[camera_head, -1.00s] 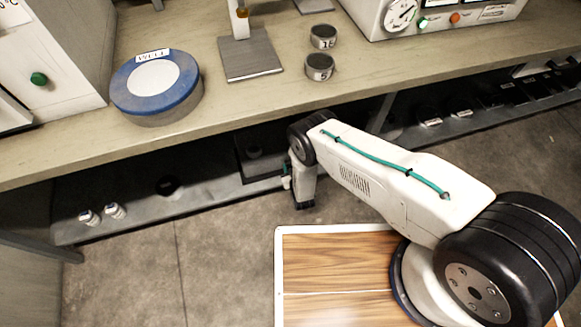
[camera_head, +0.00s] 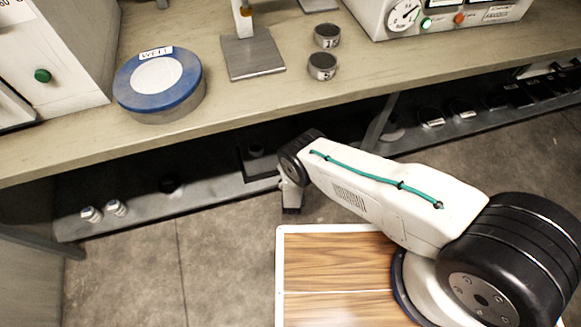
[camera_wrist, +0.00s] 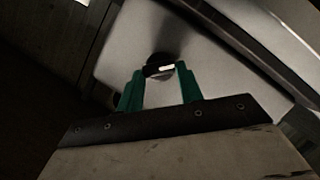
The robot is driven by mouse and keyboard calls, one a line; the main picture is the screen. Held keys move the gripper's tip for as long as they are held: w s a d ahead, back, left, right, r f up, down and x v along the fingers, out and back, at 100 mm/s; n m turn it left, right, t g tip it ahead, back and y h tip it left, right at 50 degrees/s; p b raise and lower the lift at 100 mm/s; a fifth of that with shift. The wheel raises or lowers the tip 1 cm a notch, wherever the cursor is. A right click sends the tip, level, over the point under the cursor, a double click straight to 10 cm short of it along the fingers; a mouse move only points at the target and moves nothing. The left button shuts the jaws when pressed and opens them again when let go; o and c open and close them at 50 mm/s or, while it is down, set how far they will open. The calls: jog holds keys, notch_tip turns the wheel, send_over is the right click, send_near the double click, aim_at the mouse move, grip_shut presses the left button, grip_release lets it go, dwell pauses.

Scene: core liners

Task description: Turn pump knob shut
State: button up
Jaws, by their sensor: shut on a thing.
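The pump knob (camera_wrist: 158,59) is dark with a pale bar mark and sits on a light grey metal face (camera_wrist: 205,75) in the wrist view. My gripper (camera_wrist: 160,70) has two green fingers, one on each side of the knob, and is shut on it. Part of the knob lies in shadow. In the head view a dark box (camera_head: 258,168) stands on the lower shelf, left of my arm.
The bench top (camera_head: 300,95) overhangs the lower shelf (camera_head: 145,215). On the bench are a blue-rimmed round tin (camera_head: 160,78), a metal stand base (camera_head: 252,57) and two small round tins (camera_head: 322,66). Two small capped vials (camera_head: 103,209) stand on the shelf.

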jog(key=shift+a, duration=0.15)
jog(key=o, duration=1)
